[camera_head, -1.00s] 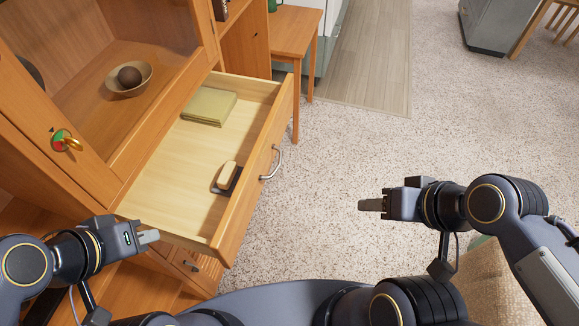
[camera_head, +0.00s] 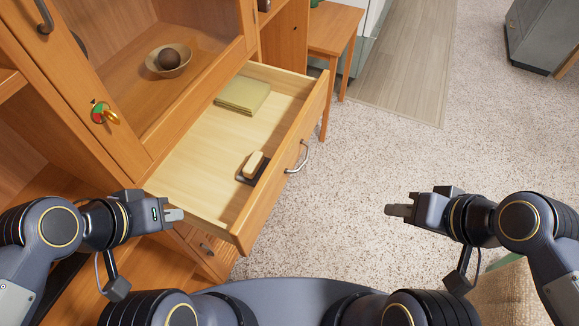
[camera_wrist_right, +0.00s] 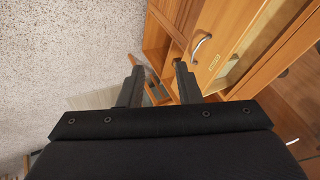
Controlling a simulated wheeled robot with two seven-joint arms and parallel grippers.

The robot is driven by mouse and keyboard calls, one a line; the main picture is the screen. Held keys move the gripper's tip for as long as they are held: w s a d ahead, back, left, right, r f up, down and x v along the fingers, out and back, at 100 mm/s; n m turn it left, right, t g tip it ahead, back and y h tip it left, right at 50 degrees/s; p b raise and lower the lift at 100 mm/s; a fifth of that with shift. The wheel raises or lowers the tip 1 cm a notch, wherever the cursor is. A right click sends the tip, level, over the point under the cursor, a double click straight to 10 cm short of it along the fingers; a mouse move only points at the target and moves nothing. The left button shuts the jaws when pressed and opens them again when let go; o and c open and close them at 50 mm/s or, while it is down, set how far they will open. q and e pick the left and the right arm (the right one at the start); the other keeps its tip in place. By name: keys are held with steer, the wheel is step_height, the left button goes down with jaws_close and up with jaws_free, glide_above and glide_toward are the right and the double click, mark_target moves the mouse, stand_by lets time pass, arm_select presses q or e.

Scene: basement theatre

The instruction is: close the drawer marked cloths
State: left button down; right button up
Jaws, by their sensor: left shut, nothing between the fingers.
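A wooden drawer (camera_head: 290,150) in the cabinet is pulled open, with a curved metal handle (camera_head: 298,157) on its front. It holds a folded green cloth (camera_head: 243,95) and a brush-like block on a dark piece (camera_head: 253,165). In the right wrist view a drawer front shows a handle (camera_wrist_right: 201,46) and a small label (camera_wrist_right: 214,62), too small to read. My left gripper (camera_head: 175,214) is shut and empty, left of the drawer's near corner. My right gripper (camera_head: 398,210) is open and empty over the carpet, to the right of the drawer and apart from it.
A glass-fronted cabinet door (camera_head: 110,90) with a key and coloured tag (camera_head: 103,114) stands left of the drawer. A small wooden table (camera_head: 335,35) is beyond the drawer. Carpet (camera_head: 370,150) to the right is clear.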

steer(key=w+a+f+m+y, duration=0.1)
steer(key=m, duration=0.2)
steer(key=w+a+f+m+y+b, duration=0.1)
steer(key=w+a+m, duration=0.1)
steer(key=m, duration=0.1)
steer(key=w+a+f+m+g+b, duration=0.1)
steer(key=w+a+m, duration=0.1)
steer(key=shift+m+y, duration=0.4)
jaws_close()
steer(key=m+g+y+b, duration=0.1)
steer(key=m+b, duration=0.5)
steer(key=m, duration=0.6)
glide_toward(279, 183)
steer(key=shift+x, duration=3.15)
steer(key=shift+d+f, duration=0.15)
steer(key=shift+d, duration=0.05)
